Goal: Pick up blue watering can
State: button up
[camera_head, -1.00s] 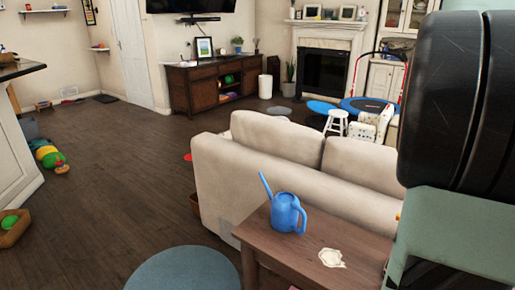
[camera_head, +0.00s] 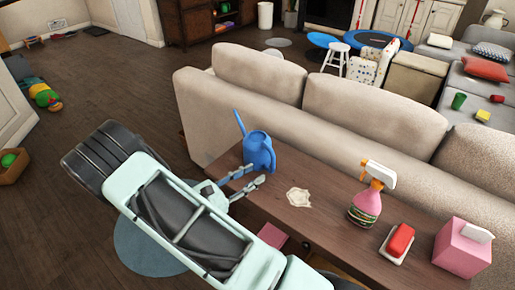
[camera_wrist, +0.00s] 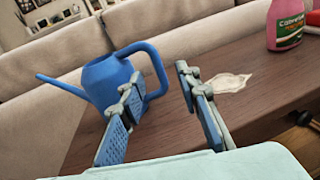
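The blue watering can (camera_head: 260,150) stands upright on the left end of the wooden table (camera_head: 330,219). Its thin spout points up and left in the head view. My gripper (camera_head: 250,177) is open just in front of the can, on the near side. In the wrist view the can (camera_wrist: 101,76) is beyond the open fingers (camera_wrist: 158,92). The left finger covers part of its body, and the looped handle shows between the two fingers. The gripper appears empty; I cannot tell whether a finger touches the can.
A white crumpled cloth-like piece (camera_head: 299,197) lies right of the can. Further right stand a pink spray bottle (camera_head: 365,206), a red sponge on a white dish (camera_head: 400,240) and a pink tissue box (camera_head: 461,249). The beige sofa (camera_head: 345,112) backs onto the table.

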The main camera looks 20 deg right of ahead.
aim_at(272, 172)
jog(key=shift+s+a+f+n+t, duration=0.2)
jog(key=shift+a+f+n+t, duration=0.1)
jog(key=shift+f+n+t, duration=0.15)
jog(key=shift+d+n, duration=0.15)
jog(key=shift+n, duration=0.1)
jog(key=x, duration=0.4)
jog(key=shift+w+d+f, duration=0.1)
jog(key=shift+w+d, duration=0.15)
jog(key=shift+r+b+x, duration=0.15)
jog(key=shift+b+x, duration=0.05)
jog(key=shift+x, duration=1.15)
jog(key=shift+r+b+x, duration=0.1)
jog(key=shift+b+x, duration=0.1)
jog(key=shift+x, duration=1.15)
jog(key=shift+w, duration=0.1)
jog(key=shift+c, duration=0.4)
grip_shut()
jog(key=shift+r, duration=0.1)
